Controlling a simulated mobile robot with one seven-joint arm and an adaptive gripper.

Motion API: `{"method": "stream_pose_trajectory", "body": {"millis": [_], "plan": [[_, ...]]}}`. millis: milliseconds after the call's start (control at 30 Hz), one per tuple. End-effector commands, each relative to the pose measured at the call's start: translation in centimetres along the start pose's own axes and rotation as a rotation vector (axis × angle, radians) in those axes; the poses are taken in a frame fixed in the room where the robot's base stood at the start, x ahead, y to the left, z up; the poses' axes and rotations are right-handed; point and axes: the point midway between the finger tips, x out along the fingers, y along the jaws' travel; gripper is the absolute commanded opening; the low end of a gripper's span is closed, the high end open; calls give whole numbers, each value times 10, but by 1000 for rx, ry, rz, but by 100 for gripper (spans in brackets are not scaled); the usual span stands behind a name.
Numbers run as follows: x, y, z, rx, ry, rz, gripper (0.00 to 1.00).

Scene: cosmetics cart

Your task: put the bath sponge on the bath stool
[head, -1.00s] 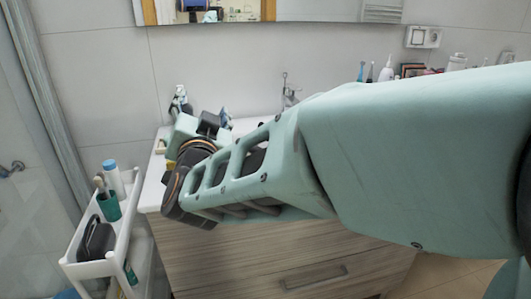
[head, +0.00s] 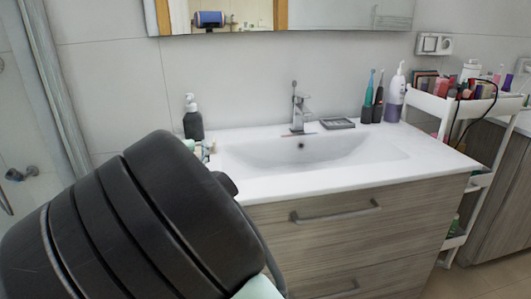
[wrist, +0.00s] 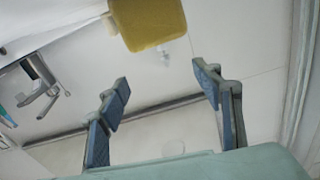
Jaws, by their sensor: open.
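In the wrist view a yellow block (wrist: 152,24), which looks like the bath sponge, is cut off by the top edge. My gripper (wrist: 163,84) shows there with its two blue-padded fingers spread apart and nothing between them. The yellow block appears beyond the fingertips, apart from them; I cannot tell what it rests on. In the head view a black part of my arm covers the lower left, and the gripper is hidden. I see no bath stool in either current view.
In the head view a white sink (head: 310,150) with a tap (head: 298,110) tops a wooden cabinet (head: 350,235). A dark pump bottle (head: 193,122) stands at its left, a purple bottle (head: 396,98) at its right. A white cart (head: 430,105) with cosmetics stands at the right.

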Motion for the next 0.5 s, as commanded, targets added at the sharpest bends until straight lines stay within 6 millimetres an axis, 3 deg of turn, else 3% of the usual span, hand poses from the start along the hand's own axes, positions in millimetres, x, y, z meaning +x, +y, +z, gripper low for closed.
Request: {"method": "stream_pose_trajectory", "body": {"millis": [33, 367, 500], "plan": [[2, 0, 45, -62, -41, 2, 60], [10, 2, 39, -59, -35, 4, 59], [10, 2, 38, -58, -34, 5, 44]]}}
